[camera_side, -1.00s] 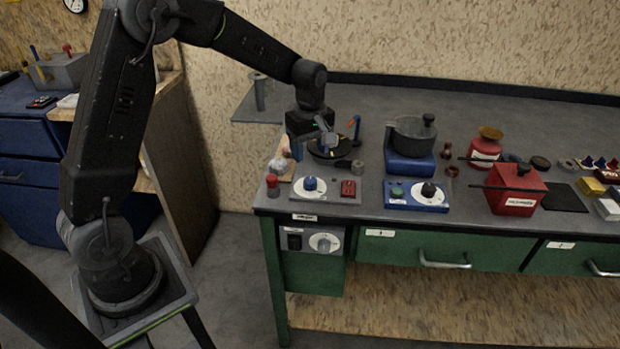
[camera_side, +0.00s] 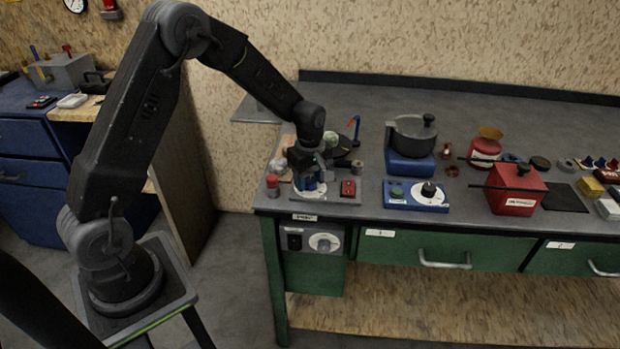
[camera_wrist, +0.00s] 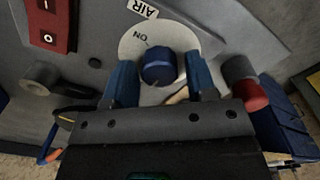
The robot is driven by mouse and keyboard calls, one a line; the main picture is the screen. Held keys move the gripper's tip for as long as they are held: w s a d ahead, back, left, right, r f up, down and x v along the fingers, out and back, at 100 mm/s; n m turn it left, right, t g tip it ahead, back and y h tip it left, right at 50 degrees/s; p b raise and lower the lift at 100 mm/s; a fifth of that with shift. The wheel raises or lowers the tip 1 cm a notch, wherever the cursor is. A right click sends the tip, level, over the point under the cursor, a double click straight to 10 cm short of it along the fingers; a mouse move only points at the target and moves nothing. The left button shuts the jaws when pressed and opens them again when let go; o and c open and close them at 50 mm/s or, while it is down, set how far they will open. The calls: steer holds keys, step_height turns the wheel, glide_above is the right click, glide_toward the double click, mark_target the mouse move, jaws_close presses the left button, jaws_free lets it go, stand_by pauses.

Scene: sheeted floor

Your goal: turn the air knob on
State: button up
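The blue air knob (camera_wrist: 159,67) sits on a white round dial (camera_wrist: 178,38) marked "ON", beside a label reading "AIR" (camera_wrist: 141,8). My gripper (camera_wrist: 158,80) is open, with one blue finger on each side of the knob; a gap shows between the knob and each finger. In the side view my gripper (camera_side: 309,180) is low over the dial plate (camera_side: 342,198) at the bench's left end and hides most of the knob.
A red rocker switch (camera_side: 348,188) is right of the dial. A red-capped post (camera_side: 272,182) stands to its left.

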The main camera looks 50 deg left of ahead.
steer(key=c, duration=0.7)
steer(key=shift+m, duration=0.4)
steer(key=m, duration=0.4)
steer(key=shift+m, duration=0.3)
steer(key=m, duration=1.2)
steer(key=shift+d+m, duration=0.1)
steer(key=shift+m, duration=0.2)
steer(key=m, duration=0.5)
steer(key=shift+r+m, duration=0.1)
steer(key=shift+m, duration=0.3)
